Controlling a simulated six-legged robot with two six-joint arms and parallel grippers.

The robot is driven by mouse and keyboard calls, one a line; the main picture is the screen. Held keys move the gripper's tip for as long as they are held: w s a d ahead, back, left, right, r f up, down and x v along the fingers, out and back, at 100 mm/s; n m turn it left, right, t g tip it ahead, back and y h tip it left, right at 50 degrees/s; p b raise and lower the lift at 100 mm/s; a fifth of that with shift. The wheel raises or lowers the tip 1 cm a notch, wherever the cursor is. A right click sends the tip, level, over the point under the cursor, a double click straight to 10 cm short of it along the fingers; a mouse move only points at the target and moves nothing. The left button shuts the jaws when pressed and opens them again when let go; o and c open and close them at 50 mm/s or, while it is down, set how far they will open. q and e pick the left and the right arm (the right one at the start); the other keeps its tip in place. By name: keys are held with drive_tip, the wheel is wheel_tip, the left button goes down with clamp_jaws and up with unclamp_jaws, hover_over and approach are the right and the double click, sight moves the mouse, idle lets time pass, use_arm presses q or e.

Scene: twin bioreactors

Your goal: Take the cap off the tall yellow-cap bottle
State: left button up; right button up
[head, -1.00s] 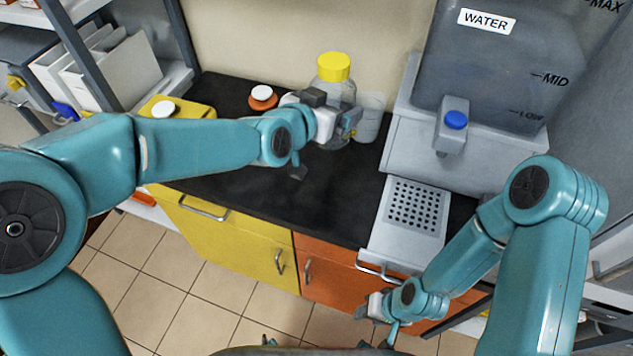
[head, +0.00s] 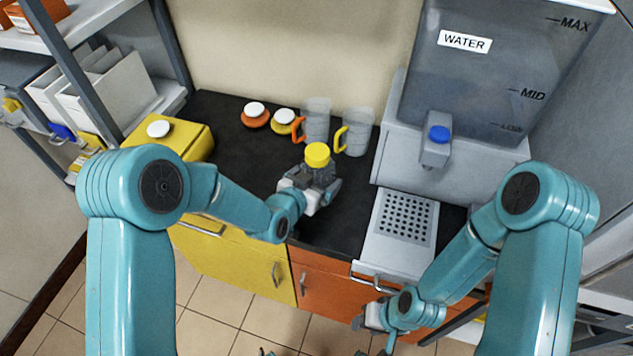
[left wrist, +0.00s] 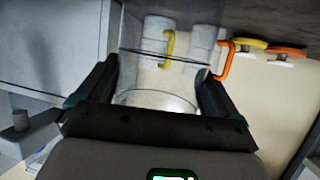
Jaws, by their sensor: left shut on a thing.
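The tall bottle has a yellow cap (head: 317,154), which is on its top. My left gripper (head: 312,190) is shut on the clear bottle body below the cap, near the front of the black counter. The gripper hides most of the body, and I cannot tell whether its base touches the counter. In the left wrist view the clear bottle (left wrist: 157,98) stands between the two dark fingers of the left gripper (left wrist: 155,78); the cap does not show there. My right gripper (head: 373,317) is low at the front, away from the bottle; its jaws are too small to read.
Behind the bottle are a clear mug with an orange handle (head: 317,118) and one with a yellow handle (head: 358,130). White-knobbed orange (head: 255,118) and yellow (head: 284,125) lids lie to their left. A yellow box (head: 185,138) is further left, the water dispenser (head: 400,150) right.

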use_arm(q)
drive_tip(key=shift+f, duration=0.7)
drive_tip(key=shift+w+f, duration=0.15)
drive_tip(key=shift+f, duration=0.4)
drive_tip(key=o, duration=1.7)
